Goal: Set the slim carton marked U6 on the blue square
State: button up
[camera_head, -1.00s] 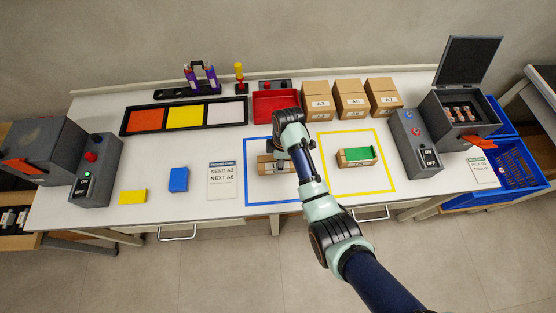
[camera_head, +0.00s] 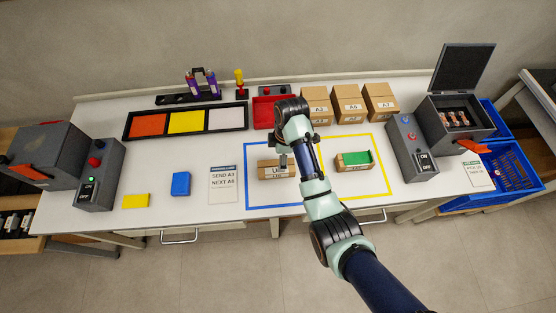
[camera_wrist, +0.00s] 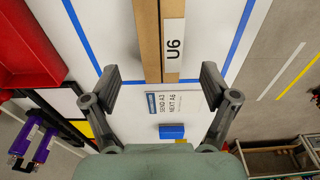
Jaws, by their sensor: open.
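The slim carton marked U6 (camera_head: 270,169) lies flat inside the blue square (camera_head: 247,190), toward its middle, with table showing around it. The wrist view also shows the carton (camera_wrist: 148,35) with its white U6 label and blue lines (camera_wrist: 78,30) on both sides. My gripper (camera_head: 283,158) is at the carton's right part, seen from the head camera. In the wrist view, my open fingers (camera_wrist: 160,78) stand apart on either side of the carton's near end, touching neither side. My arm hides the right part of the blue square.
A carton with a green top (camera_head: 355,161) sits in the yellow square (camera_head: 386,170) to the right.

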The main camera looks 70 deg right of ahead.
jog(key=r, duration=0.3)
jog(key=r+p, duration=0.1)
jog(key=r, duration=0.1)
jog(key=shift+s+d+r, duration=0.1)
jog(key=shift+s+r, duration=0.15)
jog(key=shift+s, duration=0.1)
jog(key=w+a+r+m+t+h, duration=0.1)
jog(key=w+a+r+t, duration=0.25)
jog(key=w+a, duration=0.55)
jog(key=w+a+r+m+t+h, duration=0.15)
jog(key=w+a+r, duration=0.4)
jog(key=a, duration=0.65)
jog(key=s+a+r+m+t+y, duration=0.1)
jog(key=a+r+t, duration=0.2)
jog(key=a, duration=0.6)
jog(key=s+a+r+m+t+y, duration=0.1)
jog(key=s+a+r+t, duration=0.1)
jog(key=a+r, duration=0.6)
jog(key=shift+a+t, duration=0.8)
jog(key=shift+a, duration=0.1)
jog(key=shift+m, duration=0.25)
